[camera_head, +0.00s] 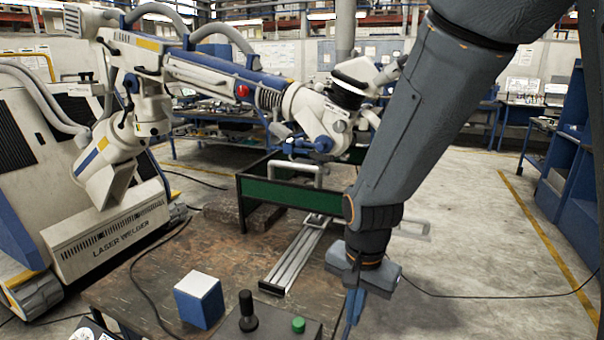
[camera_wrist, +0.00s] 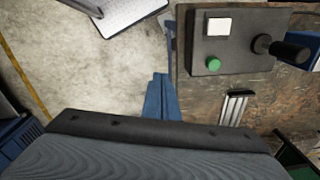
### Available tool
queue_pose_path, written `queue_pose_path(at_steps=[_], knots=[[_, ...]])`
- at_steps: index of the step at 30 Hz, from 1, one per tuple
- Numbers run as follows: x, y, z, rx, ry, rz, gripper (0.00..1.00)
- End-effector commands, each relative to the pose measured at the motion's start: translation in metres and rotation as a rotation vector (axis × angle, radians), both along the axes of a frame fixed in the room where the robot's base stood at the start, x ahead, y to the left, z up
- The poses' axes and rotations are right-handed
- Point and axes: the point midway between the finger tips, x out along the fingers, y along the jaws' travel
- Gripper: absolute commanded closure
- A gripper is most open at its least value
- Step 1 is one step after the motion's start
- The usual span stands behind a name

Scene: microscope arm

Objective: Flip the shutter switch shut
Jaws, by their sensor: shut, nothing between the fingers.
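A grey control box (camera_wrist: 232,58) lies at the table's front edge in the wrist view. It carries a white square piece (camera_wrist: 218,27), a green button (camera_wrist: 213,63) and a black-knobbed joystick (camera_wrist: 264,44). In the head view, the joystick (camera_head: 248,312) and green button (camera_head: 298,325) show at the bottom edge, with the box partly cut off. No part is clearly marked as the shutter switch, and I cannot tell which it is. My gripper (camera_wrist: 160,80) has blue fingers, shut and empty. It also shows in the head view (camera_head: 351,318), pointing down, right of the box and apart from it.
A blue block with a white top (camera_head: 199,300) stands left of the joystick. A metal rail (camera_head: 295,255) runs back towards a green-sided frame (camera_head: 275,190). The white microscope arm (camera_head: 215,75) reaches over the table from the laser welder (camera_head: 110,235). Open floor lies to the right.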

Motion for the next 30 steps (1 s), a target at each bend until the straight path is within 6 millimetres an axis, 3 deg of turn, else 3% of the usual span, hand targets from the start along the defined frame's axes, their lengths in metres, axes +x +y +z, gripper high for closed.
queue_pose_path(at_steps=[1, 6, 12, 30], knots=[[-0.002, -0.016, -0.003, -0.006, -0.011, 0.069, 1.0], [-0.015, -0.057, -0.006, -0.037, -0.04, 0.337, 1.0], [-0.028, -0.084, -0.009, -0.067, -0.056, 0.541, 1.0], [-0.032, -0.089, -0.009, -0.074, -0.058, 0.597, 1.0]])
